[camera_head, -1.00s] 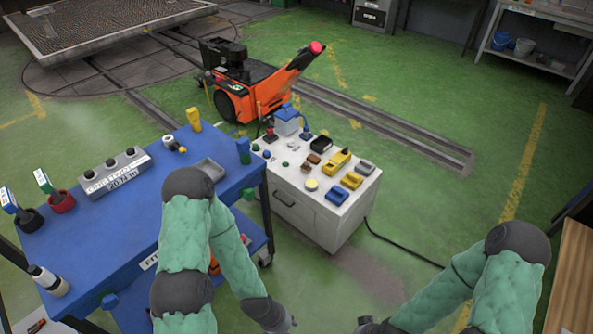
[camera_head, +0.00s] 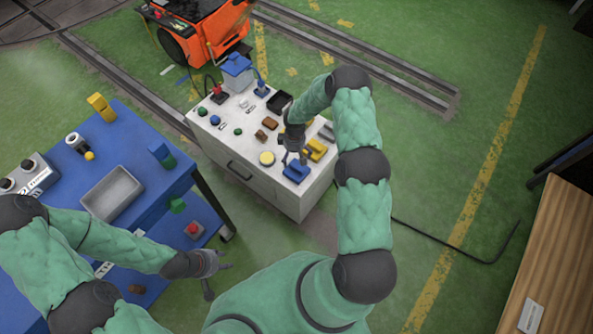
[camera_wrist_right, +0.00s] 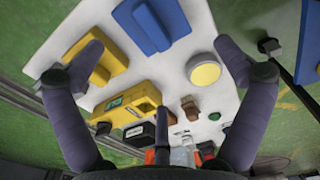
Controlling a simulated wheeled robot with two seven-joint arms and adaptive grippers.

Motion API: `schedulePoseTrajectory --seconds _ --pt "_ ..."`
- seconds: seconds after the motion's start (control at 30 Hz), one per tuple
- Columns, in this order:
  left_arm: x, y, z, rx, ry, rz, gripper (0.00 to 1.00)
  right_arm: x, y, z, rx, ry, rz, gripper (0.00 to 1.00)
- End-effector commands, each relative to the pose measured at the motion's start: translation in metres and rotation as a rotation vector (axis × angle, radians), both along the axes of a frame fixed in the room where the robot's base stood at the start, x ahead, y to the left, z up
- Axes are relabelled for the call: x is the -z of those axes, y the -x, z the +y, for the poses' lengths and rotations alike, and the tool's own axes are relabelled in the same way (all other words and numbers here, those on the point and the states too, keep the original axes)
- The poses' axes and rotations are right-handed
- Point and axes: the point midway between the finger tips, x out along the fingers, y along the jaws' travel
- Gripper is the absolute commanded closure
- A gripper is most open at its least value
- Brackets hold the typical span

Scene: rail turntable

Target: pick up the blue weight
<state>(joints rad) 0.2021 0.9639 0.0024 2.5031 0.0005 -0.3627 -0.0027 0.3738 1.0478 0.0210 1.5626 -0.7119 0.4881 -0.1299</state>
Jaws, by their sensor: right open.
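The blue weight (camera_head: 297,172), a flat block with a raised handle, sits on the front edge of the white cabinet's top. In the right wrist view the blue weight (camera_wrist_right: 152,24) lies at the top, beyond and between the spread fingertips. My right gripper (camera_head: 294,158) is open and empty above the cabinet top, just behind the blue weight; its height above it is hard to tell. It also shows in the right wrist view (camera_wrist_right: 158,45). My left gripper (camera_head: 218,278) is open and empty, low beside the blue table.
The white cabinet (camera_head: 285,202) also holds yellow weights (camera_head: 317,150), a round yellow button (camera_head: 267,158), a black bin (camera_head: 279,101) and a blue box (camera_head: 237,72). The blue table (camera_head: 60,190) with a grey tray (camera_head: 112,193) stands left. A wooden surface (camera_head: 560,265) is at right.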

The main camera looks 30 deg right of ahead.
Motion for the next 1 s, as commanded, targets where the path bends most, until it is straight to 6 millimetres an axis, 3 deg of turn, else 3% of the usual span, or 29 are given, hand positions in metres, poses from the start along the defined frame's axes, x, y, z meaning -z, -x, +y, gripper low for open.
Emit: schedulePoseTrajectory --seconds 0.33,0.67,1.0 --pt "0.014 0.000 0.000 -0.001 0.000 0.001 0.60 0.044 -0.002 -0.007 -0.007 0.015 0.005 0.00" --pt "0.020 0.000 0.000 -0.001 0.000 0.000 0.60 0.063 -0.001 -0.006 -0.006 0.014 0.002 0.00" --pt "0.039 0.000 0.000 -0.001 0.000 0.000 0.60 0.106 0.004 -0.005 -0.004 0.017 0.001 0.00"
